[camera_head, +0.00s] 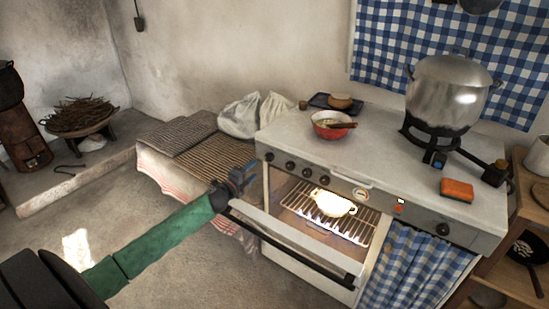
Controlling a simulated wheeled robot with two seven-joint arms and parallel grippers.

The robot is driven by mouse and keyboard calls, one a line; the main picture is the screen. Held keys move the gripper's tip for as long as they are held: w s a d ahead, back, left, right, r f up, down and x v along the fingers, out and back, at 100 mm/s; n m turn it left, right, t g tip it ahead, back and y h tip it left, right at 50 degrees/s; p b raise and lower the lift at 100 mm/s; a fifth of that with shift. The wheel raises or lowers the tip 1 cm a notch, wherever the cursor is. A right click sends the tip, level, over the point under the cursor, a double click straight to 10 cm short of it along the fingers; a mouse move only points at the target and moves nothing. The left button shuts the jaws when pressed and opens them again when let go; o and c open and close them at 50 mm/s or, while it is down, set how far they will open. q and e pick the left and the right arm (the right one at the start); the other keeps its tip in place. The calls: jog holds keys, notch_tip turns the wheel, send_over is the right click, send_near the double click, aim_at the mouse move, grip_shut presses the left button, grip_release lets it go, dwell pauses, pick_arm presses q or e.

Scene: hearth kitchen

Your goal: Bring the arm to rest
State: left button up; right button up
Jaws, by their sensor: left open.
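My left arm comes in from the lower left in the head view, with a green forearm. Its gripper (240,178) is open and is in front of the left end of the stove (385,150), near the upper left of the oven opening. I see nothing between its fingers. The oven door (300,243) is lowered, and a lit pale pot (333,203) sits on the oven rack (352,225). I cannot tell whether the gripper touches the stove or the door. My right gripper is not in view.
A large metal pot (448,92), a red bowl (332,124) and an orange sponge (457,190) are on the stove top. A low bench with a woven mat (205,155) and white sacks (241,116) stands at left. Bare floor (150,225) lies around my forearm.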

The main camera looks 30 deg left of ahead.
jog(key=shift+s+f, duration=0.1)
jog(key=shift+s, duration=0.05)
pick_arm(q)
jog(key=s+a+f+n+g+y, duration=0.1)
jog(key=s+a+n+g+y, duration=0.35)
jog(key=n+y, duration=0.5)
jog(key=s+d+f+n+g+h+p, duration=0.1)
jog(key=s+d+f+n+g+h, duration=0.1)
jog(key=s+d, duration=1.1)
jog(key=s+d+f+n+g+h+p, duration=0.1)
jog(key=s+d+f+n+g+h, duration=0.2)
jog(key=s+d, duration=1.1)
jog(key=s+d+f+n+g+h, duration=0.3)
jog(key=s+d+f+g+h, duration=0.2)
jog(key=s+d, duration=0.9)
jog(key=d+g, duration=0.1)
jog(key=d, duration=0.2)
jog(key=shift+f+p, duration=0.25)
jog(key=shift+p, duration=0.15)
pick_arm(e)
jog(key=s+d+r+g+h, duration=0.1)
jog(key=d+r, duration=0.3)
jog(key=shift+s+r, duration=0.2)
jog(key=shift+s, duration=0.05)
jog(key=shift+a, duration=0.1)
